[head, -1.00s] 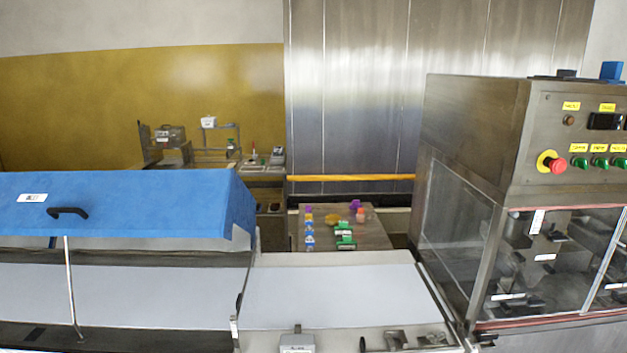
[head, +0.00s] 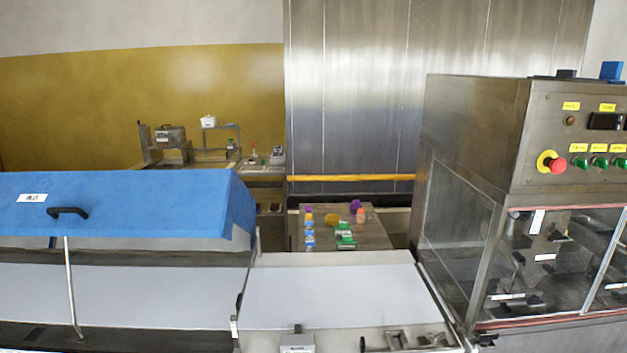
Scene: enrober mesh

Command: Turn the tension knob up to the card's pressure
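The machine's control panel (head: 540,130) is at the right of the head view. Three green knobs (head: 599,162) sit in a row on it under yellow labels, whose text is too small to read. I cannot tell whether any of them is the tension knob. A small grey labelled box (head: 297,345) and a small dark part (head: 362,344) show at the bottom edge of the white belt section. I cannot pick out the pressure card for sure. Neither of my grippers is in view.
A red stop button (head: 557,166) is on the panel. The glazed cabinet (head: 460,225) stands below it. A white belt (head: 335,295) lies bare in the middle. A blue hood (head: 120,205) covers the left. A table (head: 372,232) with small coloured items stands behind.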

